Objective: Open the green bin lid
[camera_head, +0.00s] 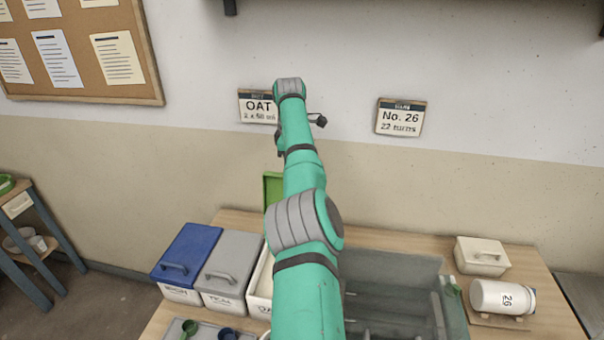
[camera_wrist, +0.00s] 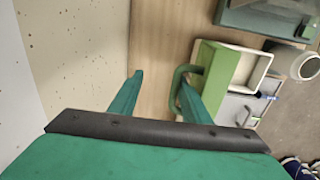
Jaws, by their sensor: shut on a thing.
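The green lid (camera_head: 272,188) stands raised behind its white bin (camera_head: 259,285), whose top is open. My arm hides much of both in the head view. In the wrist view, the green lid (camera_wrist: 213,68) is seen close up beside the open bin (camera_wrist: 248,68), with its green handle (camera_wrist: 177,78) looped around my right finger. My gripper (camera_wrist: 161,82) is shut on the handle, though a gap shows toward the left finger. The fingertips are hidden in the head view.
A blue-lidded bin (camera_head: 188,250) and a grey-lidded bin (camera_head: 232,262) stand shut to the left. A dark translucent box (camera_head: 395,285) is right of my arm. The wall is close behind.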

